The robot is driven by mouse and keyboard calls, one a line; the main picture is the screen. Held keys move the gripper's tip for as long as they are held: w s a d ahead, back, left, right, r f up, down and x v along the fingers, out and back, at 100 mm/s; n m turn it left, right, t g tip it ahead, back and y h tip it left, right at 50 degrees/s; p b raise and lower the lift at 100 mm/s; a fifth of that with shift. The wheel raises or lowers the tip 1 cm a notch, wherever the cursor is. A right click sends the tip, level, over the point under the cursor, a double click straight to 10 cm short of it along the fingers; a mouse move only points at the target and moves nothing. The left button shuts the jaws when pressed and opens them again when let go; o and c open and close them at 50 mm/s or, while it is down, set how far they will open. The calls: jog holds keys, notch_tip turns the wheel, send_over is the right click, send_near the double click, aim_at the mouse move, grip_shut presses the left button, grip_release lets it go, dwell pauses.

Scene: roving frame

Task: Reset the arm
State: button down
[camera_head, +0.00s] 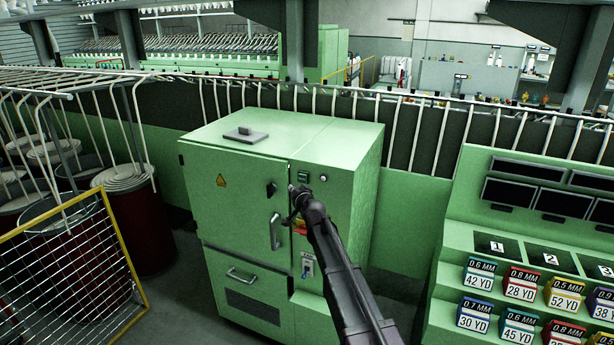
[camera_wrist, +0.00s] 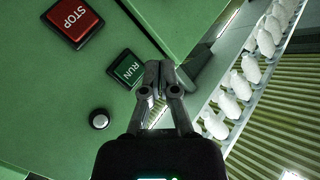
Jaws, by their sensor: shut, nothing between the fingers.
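My gripper (camera_head: 297,191) is at the end of my arm, in front of the upper part of a green machine cabinet (camera_head: 238,180). In the wrist view my gripper (camera_wrist: 160,66) is shut, with its fingertips together and nothing between them. The fingertips appear beside a green RUN button (camera_wrist: 126,70) and overlap its right edge in the picture. I cannot tell whether they touch it. A red STOP button (camera_wrist: 73,22) and a round knob with a white top (camera_wrist: 99,120) sit on the same green panel.
A yellow-edged mesh gate (camera_head: 70,265) and dark red bins (camera_head: 133,225) stand at the left. A green console (camera_head: 500,235) with screens and several numbered coloured boxes (camera_head: 520,285) stands at the right. A row of white bobbins (camera_wrist: 240,85) shows in the wrist view.

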jog(key=s+d+f+g+h+b, duration=0.1)
jog(key=s+d+f+g+h, duration=0.1)
jog(key=s+d+f+g, duration=0.3)
jog(key=s+d+f+n+g+h+b, duration=0.1)
jog(key=s+d+f+g, duration=0.4)
jog(key=s+d, duration=0.9)
jog(key=s+d+f+n+g+h+b, duration=0.1)
jog(key=s+d+f+g+h, duration=0.3)
jog(key=s+d+f, duration=0.6)
jog(key=s+b, duration=0.1)
jog(key=s, duration=0.9)
jog(key=shift+s+f+g, duration=0.2)
jog(key=shift+s+g, duration=0.1)
jog(key=shift+g, duration=0.1)
